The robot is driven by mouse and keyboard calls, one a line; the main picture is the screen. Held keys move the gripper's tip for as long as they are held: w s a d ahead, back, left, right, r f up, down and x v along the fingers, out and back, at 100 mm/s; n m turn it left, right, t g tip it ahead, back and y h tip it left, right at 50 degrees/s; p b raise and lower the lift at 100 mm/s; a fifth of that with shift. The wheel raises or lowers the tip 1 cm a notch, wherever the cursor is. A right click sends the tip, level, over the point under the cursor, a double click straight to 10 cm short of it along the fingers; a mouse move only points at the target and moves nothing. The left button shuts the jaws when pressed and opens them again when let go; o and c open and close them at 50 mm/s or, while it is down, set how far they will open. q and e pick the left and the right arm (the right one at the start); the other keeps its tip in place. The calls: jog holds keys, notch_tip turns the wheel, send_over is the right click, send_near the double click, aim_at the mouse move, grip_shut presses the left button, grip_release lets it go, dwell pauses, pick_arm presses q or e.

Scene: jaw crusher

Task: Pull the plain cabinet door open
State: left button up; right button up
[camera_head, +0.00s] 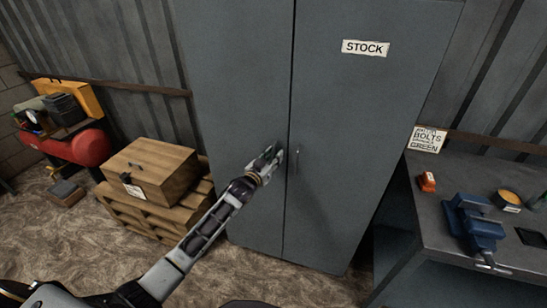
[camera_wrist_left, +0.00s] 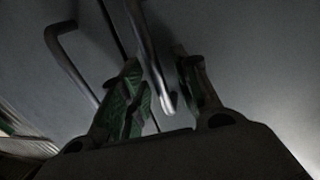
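A tall grey two-door cabinet stands ahead. Its left door (camera_head: 238,100) is plain, and its right door (camera_head: 350,130) bears a STOCK label (camera_head: 365,48). Both doors look shut, meeting at a dark vertical seam. My left gripper (camera_head: 268,160) is at the plain door's edge, beside the seam, largely hiding that door's handle. In the left wrist view, one bar handle (camera_wrist_left: 153,65) runs between my open left fingers (camera_wrist_left: 165,92), with gaps showing beside it. The other handle (camera_wrist_left: 72,62) is outside the fingers, across the seam. My right gripper is not in view.
A wooden crate (camera_head: 150,168) on pallets (camera_head: 150,215) stands left of the cabinet, with a red compressor (camera_head: 85,147) farther left. A workbench (camera_head: 445,215) with a blue vise (camera_head: 474,225) is at the right. The floor before the cabinet looks clear.

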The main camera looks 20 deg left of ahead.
pick_arm(q)
grip_shut()
jog(key=shift+s, duration=0.25)
